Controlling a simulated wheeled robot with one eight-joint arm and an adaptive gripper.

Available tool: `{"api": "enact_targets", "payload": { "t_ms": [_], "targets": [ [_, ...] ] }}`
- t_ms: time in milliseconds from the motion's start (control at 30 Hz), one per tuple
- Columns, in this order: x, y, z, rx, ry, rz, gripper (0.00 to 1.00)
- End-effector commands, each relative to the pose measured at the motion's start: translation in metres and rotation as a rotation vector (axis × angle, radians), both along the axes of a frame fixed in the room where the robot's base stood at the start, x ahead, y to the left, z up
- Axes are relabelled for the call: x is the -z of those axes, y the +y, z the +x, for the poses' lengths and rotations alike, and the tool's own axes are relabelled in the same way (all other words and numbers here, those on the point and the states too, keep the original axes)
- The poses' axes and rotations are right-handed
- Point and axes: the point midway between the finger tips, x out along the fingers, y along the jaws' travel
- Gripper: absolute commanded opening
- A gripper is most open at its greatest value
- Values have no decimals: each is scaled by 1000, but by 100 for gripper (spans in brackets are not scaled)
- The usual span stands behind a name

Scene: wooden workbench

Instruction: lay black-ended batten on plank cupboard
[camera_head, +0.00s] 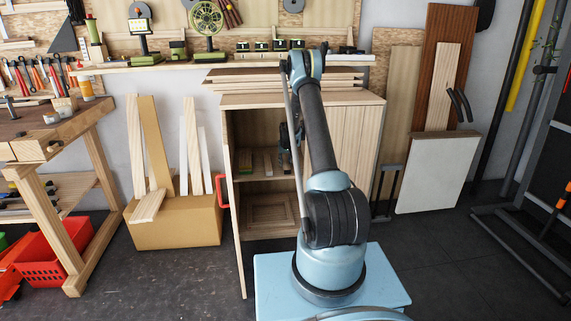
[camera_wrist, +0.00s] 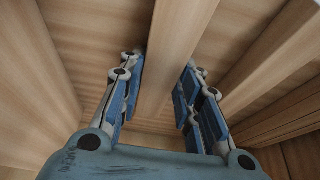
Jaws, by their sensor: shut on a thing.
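The plank cupboard (camera_head: 355,99) stands behind my arm, open at the front with a shelf inside. My gripper (camera_head: 291,135) is in front of its upper opening, largely hidden by my arm in the head view. In the wrist view my gripper (camera_wrist: 160,92) has a finger on each side of a pale wooden batten (camera_wrist: 178,42) and is shut on it. The batten runs up out of the top of the wrist view. Its black end does not show, so I cannot tell from its marking which batten it is.
Boards (camera_head: 290,76) lie on the cupboard's top. Small items lie on its shelf. A cardboard box (camera_head: 178,232) with several upright battens stands at left. Panels (camera_head: 437,175) lean on the wall at right. Wooden surfaces surround the gripper in the wrist view.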

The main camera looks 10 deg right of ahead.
Motion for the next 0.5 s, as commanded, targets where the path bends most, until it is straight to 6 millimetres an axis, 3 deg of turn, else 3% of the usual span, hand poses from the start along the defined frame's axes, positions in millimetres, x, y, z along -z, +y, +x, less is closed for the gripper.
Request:
{"api": "enact_targets", "payload": {
  "t_ms": [267,300,367,400,500],
  "targets": [
    [1,0,0,0,0,0,6],
    [2,0,0,0,0,0,33],
    [2,0,0,0,0,0,47],
    [2,1,0,0,0,0,51],
    [2,1,0,-1,0,0,51]
  ]
}}
